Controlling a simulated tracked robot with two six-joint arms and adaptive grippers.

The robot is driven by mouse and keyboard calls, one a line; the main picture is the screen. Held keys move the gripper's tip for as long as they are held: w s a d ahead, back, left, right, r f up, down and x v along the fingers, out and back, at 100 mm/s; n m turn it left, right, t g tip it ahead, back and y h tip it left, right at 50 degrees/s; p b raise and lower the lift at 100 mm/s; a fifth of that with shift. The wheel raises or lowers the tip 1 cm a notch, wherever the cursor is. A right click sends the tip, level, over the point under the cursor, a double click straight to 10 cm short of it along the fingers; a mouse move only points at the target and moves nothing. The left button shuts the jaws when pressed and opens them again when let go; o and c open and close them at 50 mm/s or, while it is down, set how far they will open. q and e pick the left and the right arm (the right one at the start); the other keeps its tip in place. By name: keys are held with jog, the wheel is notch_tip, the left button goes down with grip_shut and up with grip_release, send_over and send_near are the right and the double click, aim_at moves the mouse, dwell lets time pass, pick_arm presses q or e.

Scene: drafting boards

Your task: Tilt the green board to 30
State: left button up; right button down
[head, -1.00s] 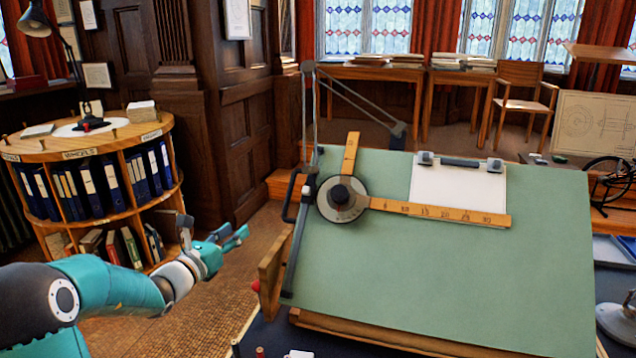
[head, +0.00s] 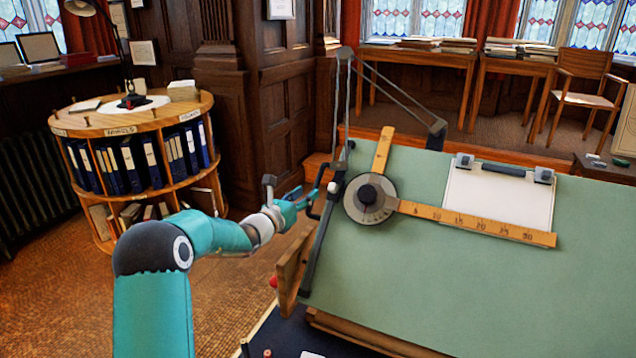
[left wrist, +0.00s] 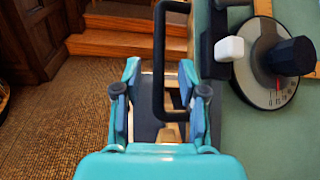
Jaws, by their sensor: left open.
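The green board (head: 430,270) slopes on its stand, its far edge higher than its near edge. A black loop handle (left wrist: 159,60) stands out from its left edge. My left gripper (head: 309,199) is open beside that edge, at the handle. In the left wrist view the handle's long bar runs between the two spread fingers (left wrist: 158,95); I cannot tell whether they touch it. A round dial with a dark knob (head: 370,192) sits on the board's upper left, with a wooden scale (head: 470,222) reaching right. My right gripper is not in view.
A red knob (head: 273,281) shows by the wooden side piece (head: 290,268) below the board's left edge. A round bookcase (head: 140,165) with binders stands at left. White paper (head: 500,195) is clipped on the board. Open floor lies between bookcase and board.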

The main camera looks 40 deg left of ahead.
aim_at(317, 186)
pick_arm(q)
jog(key=w, duration=0.2)
jog(key=w+p, duration=0.1)
jog(key=w, duration=0.1)
jog(key=w+a, duration=0.1)
jog(key=w, duration=0.1)
jog(key=shift+w, duration=0.2)
jog(key=shift+c, duration=0.3)
grip_shut()
